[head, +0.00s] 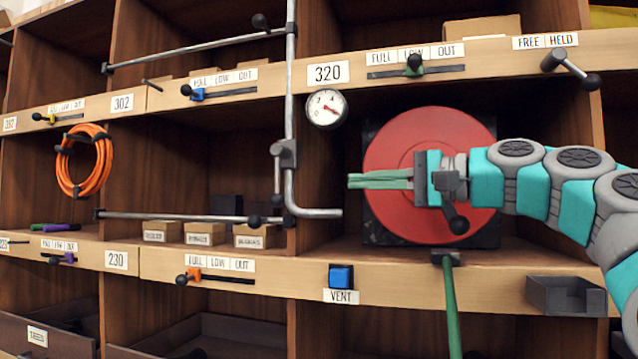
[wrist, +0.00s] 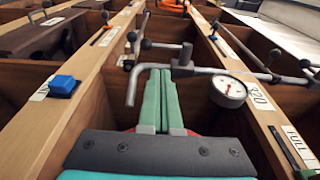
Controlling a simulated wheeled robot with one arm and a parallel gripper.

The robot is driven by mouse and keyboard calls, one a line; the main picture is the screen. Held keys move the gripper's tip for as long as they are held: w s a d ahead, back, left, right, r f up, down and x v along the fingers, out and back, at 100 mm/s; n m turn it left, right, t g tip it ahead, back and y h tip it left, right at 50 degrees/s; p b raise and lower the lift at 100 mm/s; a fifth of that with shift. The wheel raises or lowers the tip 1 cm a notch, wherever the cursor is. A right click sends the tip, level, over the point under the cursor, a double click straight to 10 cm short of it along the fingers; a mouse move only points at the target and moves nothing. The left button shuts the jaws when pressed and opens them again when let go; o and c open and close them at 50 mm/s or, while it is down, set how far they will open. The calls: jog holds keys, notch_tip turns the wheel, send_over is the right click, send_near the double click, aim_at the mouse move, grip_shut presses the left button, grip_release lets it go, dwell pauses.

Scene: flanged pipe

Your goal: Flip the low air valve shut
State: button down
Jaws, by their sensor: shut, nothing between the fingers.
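The grey air valve (head: 287,153) sits on the upright pipe, above its bottom bend. Its lever (head: 277,178) hangs down along the pipe to a black knob. In the wrist view the valve (wrist: 183,66) is just beyond the fingertips, its lever (wrist: 165,46) pointing left. My gripper (head: 350,181) has green fingers shut with nothing between them. It points left in front of the red reel, right of the pipe and apart from it. In the wrist view the gripper (wrist: 159,72) points at the pipe between its bend and the gauge.
A round gauge (head: 326,108) is above and left of my gripper. The pipe's open end (head: 338,213) juts right below my fingertips. The red reel (head: 400,135) fills the bay behind. A blue vent button (head: 341,276) is on the lower shelf edge.

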jog(key=x, duration=1.3)
jog(key=shift+w+a+p, duration=0.15)
jog(key=shift+a+p, duration=0.1)
jog(key=shift+p, duration=0.1)
